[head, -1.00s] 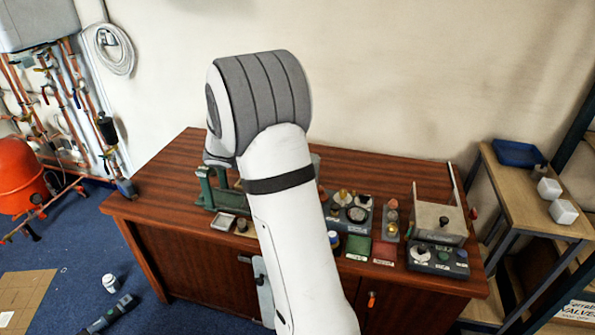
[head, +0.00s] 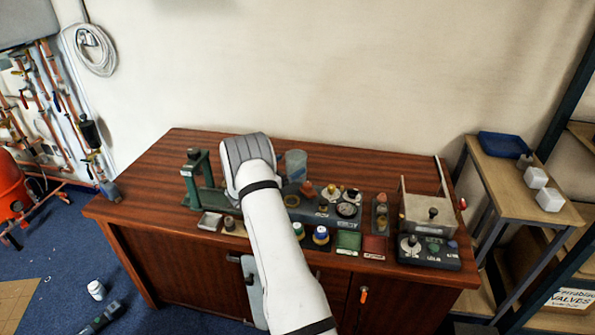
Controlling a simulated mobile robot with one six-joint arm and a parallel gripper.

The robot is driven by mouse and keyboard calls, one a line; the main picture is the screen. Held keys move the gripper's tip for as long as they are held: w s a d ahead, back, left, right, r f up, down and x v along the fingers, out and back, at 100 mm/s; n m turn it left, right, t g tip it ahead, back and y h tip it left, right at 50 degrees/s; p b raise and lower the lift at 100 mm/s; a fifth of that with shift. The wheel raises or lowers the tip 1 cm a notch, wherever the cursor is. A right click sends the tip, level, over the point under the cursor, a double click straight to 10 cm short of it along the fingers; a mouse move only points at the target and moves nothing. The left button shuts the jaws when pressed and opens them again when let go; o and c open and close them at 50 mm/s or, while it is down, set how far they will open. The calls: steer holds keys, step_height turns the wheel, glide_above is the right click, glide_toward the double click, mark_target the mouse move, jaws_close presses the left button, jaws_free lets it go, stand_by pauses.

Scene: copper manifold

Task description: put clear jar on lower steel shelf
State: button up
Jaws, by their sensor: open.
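A pale, see-through jar (head: 296,165) stands upright on the wooden bench (head: 370,168), towards the back, just right of my arm's bent joint. Its lower part is partly hidden behind the objects in front. My arm reaches up from the bottom and covers the middle of the bench front. My gripper is hidden behind the arm, so its place relative to the jar does not show. A blue-framed steel rack stands at the right edge, with a shelf (head: 582,133) partly in view. I cannot tell which level is the lower steel shelf.
A green vise-like stand (head: 197,178) is on the bench's left. Control boxes, small knobs and coloured pads crowd its front edge. A side stand at right holds a blue tray (head: 504,146) and white blocks (head: 535,178). The bench's back left is clear.

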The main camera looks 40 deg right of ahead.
mark_target(303, 155)
steer(key=d, duration=0.2)
steer(key=w+d, duration=0.1)
steer(key=d, duration=0.1)
steer(key=shift+d+r, duration=0.2)
steer(key=shift+d, duration=0.1)
steer(key=shift+r, duration=0.1)
steer(key=c, duration=1.5)
